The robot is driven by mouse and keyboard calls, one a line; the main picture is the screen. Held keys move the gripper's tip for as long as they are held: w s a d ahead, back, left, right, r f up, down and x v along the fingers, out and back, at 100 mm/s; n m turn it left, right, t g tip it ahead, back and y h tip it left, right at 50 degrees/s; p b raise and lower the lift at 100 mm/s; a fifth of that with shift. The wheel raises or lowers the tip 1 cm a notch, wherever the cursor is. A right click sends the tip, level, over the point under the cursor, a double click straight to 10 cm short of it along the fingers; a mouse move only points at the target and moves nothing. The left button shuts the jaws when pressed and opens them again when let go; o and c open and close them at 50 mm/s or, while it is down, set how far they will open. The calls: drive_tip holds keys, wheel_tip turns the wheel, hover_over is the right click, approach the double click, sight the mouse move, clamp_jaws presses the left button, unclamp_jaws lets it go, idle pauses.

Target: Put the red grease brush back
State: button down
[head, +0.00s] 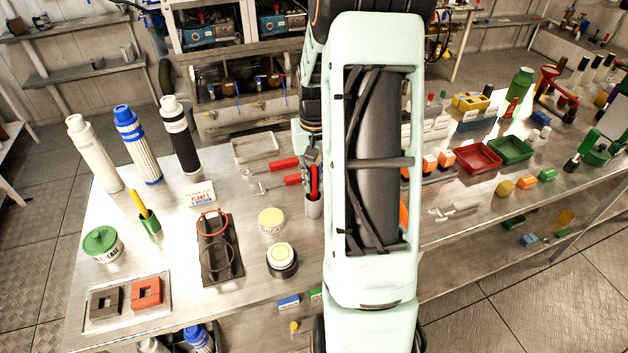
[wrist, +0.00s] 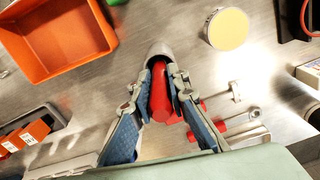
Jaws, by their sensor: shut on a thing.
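The red grease brush (wrist: 161,95) is between the fingers of my gripper (wrist: 165,84) in the wrist view, with the jaws shut on its handle. In the head view my gripper (head: 312,160) is beside my arm.
Two red-handled tools (head: 285,163) lie just left of the cup. A yellow brush stands in a green cup (head: 150,222) farther left. A cream-lidded jar (head: 282,262) stands nearer the front. An orange bin (wrist: 60,40) is close by in the wrist view. My arm hides the bench's middle.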

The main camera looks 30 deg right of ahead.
drive_tip(key=shift+f, duration=0.15)
drive_tip(key=c, duration=1.9)
unclamp_jaws()
wheel_tip(320, 180, up, 12)
drive_tip(key=shift+r+b, duration=0.2)
drive_tip(key=shift+b, duration=0.1)
